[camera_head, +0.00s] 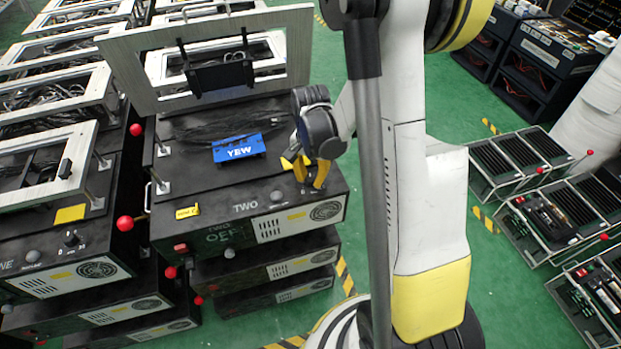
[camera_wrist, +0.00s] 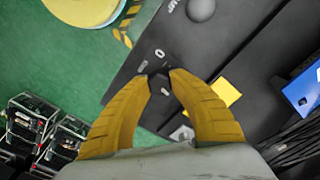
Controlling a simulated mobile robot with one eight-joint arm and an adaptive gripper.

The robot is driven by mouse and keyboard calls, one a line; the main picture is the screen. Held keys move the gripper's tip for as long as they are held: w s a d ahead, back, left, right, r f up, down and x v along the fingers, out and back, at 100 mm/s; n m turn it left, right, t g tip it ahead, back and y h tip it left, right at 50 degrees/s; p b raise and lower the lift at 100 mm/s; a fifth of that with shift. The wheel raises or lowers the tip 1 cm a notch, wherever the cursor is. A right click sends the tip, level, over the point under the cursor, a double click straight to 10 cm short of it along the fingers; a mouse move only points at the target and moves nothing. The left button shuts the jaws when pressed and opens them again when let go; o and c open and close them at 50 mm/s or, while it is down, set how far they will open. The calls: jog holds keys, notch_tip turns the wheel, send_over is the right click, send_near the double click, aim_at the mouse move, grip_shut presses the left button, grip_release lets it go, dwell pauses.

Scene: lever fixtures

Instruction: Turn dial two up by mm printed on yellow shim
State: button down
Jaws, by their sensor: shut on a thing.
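The unit marked TWO (camera_head: 247,208) is a black box at centre in the head view. My gripper (camera_head: 309,188) is at the right of its top front edge. In the wrist view, my gripper's yellow fingers (camera_wrist: 158,76) close around a small dark dial knob (camera_wrist: 159,82); white marks show beside it. The fingers hide the dial in the head view. A small yellow tag (camera_head: 187,212) with dark print too small to read sits on TWO's left front. A plain yellow plate (camera_wrist: 226,92) lies beside the dial; I cannot tell which yellow piece is the shim.
A blue block marked YBW (camera_head: 239,148) lies on top of TWO, near black cables. A raised framed lid (camera_head: 130,72) stands behind. Red ball-ended levers (camera_head: 125,223) stick out at the left. Unit ONE (camera_head: 62,262) adjoins on the left.

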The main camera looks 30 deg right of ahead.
aim_at(310, 178)
jog(key=shift+m, duration=0.6)
jog(key=c, duration=1.2)
grip_release()
jog(key=shift+o, duration=0.2)
notch_tip(310, 178, up, 12)
